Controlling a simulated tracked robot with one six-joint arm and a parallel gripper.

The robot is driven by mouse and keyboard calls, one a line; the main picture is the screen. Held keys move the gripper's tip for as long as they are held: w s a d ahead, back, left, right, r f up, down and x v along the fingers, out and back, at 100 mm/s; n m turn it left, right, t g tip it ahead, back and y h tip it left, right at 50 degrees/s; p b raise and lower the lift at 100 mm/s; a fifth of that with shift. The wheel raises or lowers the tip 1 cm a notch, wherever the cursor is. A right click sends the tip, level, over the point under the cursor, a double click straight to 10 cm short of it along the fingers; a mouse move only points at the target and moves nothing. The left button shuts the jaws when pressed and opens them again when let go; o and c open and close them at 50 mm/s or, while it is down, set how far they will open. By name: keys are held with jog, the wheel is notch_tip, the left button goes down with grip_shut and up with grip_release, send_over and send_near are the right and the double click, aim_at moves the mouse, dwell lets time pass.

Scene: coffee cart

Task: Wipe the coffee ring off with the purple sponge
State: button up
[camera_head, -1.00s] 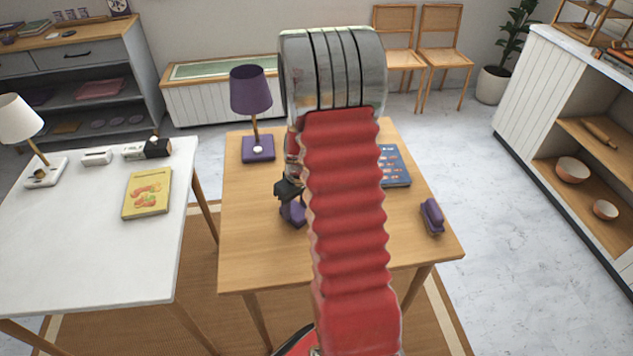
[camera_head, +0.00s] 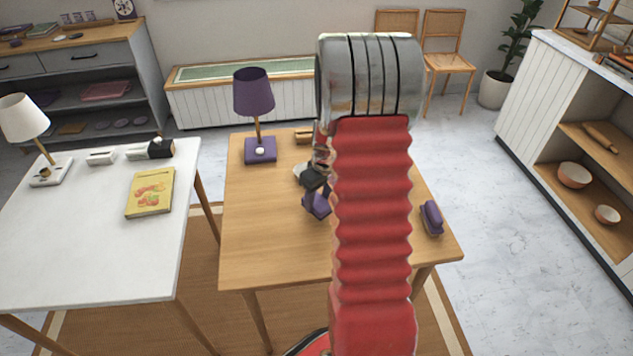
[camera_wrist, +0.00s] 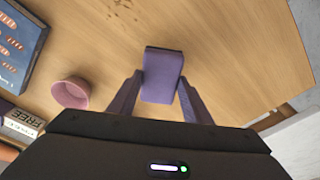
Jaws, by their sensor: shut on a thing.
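My gripper (camera_wrist: 160,88) is shut on the purple sponge (camera_wrist: 162,68), which sits between its two purple fingers in the wrist view. In the head view my gripper (camera_head: 313,186) holds the sponge (camera_head: 318,206) over the wooden table (camera_head: 262,220); I cannot tell whether the sponge touches the top. Brown coffee marks (camera_wrist: 122,6) show on the wood at the upper edge of the wrist view, beyond the sponge and a little to its left. Only part of the stain is in that picture. In the head view I cannot make it out.
A purple lamp (camera_head: 260,150) stands at the table's back left, and a purple object (camera_head: 431,217) lies near its right edge. A pink cup (camera_wrist: 71,92), a dark blue book (camera_wrist: 18,40) and a box (camera_wrist: 18,122) show left in the wrist view. A white table (camera_head: 95,240) stands left.

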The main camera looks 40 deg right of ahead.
jog(key=shift+w+r, duration=0.1)
jog(key=shift+r, duration=2.4)
